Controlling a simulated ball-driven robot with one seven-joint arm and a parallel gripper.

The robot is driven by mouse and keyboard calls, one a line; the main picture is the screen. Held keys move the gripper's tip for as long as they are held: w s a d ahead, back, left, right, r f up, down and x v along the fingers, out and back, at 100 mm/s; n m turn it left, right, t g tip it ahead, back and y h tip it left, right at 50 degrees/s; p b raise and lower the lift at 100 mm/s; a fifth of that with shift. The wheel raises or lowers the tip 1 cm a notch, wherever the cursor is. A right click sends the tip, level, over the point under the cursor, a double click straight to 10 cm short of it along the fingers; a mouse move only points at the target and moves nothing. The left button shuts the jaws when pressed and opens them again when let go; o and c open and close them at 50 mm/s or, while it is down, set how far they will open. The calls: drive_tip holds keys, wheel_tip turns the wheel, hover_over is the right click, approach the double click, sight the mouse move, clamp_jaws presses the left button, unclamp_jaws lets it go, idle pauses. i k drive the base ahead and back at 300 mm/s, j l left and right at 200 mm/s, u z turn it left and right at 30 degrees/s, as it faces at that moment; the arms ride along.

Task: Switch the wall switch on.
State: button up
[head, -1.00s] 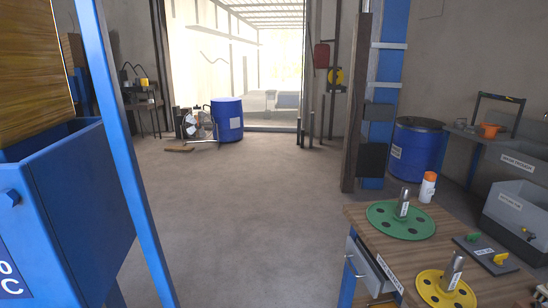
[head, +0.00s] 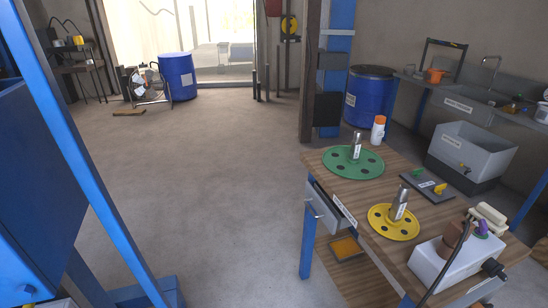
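I cannot make out a wall switch for certain. A blue pillar (head: 341,20) right of the doorway carries a dark box (head: 334,61) and a lower dark panel (head: 327,108); what they are is too small to tell. My gripper does not show in the head view.
A wooden workbench (head: 331,175) stands at the right with a green disc (head: 353,162), a yellow disc (head: 393,222) and a white-and-orange bottle (head: 378,129). Blue frame posts (head: 80,150) stand at left. The middle floor (head: 200,180) is clear. Blue drums (head: 178,77) stand farther back.

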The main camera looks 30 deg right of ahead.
sight(498, 272)
drive_tip(key=z, duration=1.45)
